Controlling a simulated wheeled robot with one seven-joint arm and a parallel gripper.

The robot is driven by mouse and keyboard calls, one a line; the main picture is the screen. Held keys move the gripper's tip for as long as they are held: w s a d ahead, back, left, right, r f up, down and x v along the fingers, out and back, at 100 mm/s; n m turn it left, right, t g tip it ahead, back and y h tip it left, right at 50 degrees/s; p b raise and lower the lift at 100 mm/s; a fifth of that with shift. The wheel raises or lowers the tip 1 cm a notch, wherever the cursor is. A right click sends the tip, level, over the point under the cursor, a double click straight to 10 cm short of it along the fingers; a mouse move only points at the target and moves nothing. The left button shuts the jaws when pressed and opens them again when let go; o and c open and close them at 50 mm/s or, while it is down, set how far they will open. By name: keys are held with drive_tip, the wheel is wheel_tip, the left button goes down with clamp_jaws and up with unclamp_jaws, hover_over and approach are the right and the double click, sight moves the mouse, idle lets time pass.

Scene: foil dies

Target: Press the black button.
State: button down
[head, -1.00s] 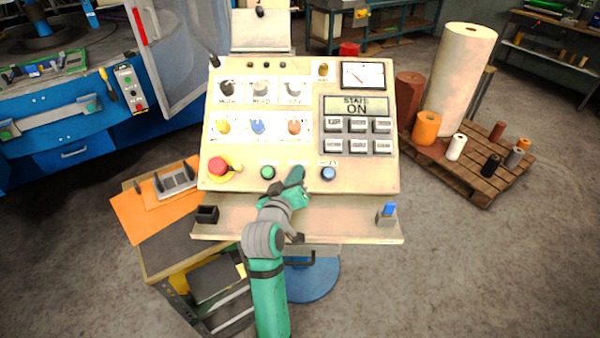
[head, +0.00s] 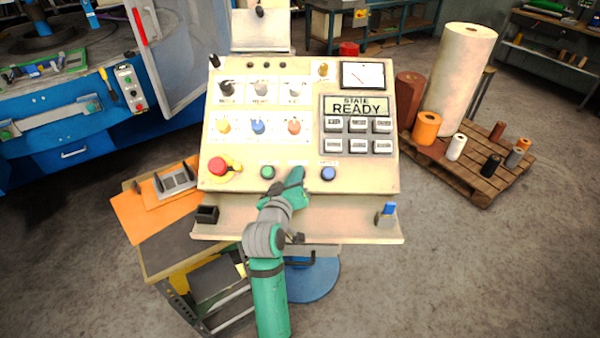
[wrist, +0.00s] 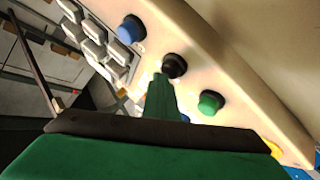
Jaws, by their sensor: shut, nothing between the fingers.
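The black button (wrist: 174,66) shows in the wrist view, between the blue button (wrist: 131,29) and the green button (wrist: 210,102) on the cream panel. My gripper (wrist: 159,78) is shut and empty, with its tip at the near edge of the black button. I cannot tell whether they touch. In the head view my gripper (head: 297,173) is over the lower part of the panel (head: 350,182), between the green button (head: 268,172) and the blue button (head: 328,173). It hides the black button there. The display (head: 357,106) reads "STATE READY".
A red mushroom button (head: 218,166) is at the panel's lower left. Grey keys (head: 357,134) sit under the display, and several knobs are above the button row. A ledge (head: 340,228) juts out below, with a blue-topped item (head: 387,213) at its right.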

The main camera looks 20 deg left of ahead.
drive_tip(key=shift+s+r, duration=0.1)
drive_tip(key=shift+s+d+r, duration=0.15)
drive_tip(key=shift+s+r, duration=0.3)
drive_tip(key=shift+r, duration=0.2)
drive_tip(key=s+r, duration=0.2)
drive_tip(key=d+r, duration=0.1)
drive_tip(key=r, duration=0.1)
drive_tip(key=shift+s, duration=0.4)
drive_tip(key=shift+a, duration=0.1)
idle(0.8)
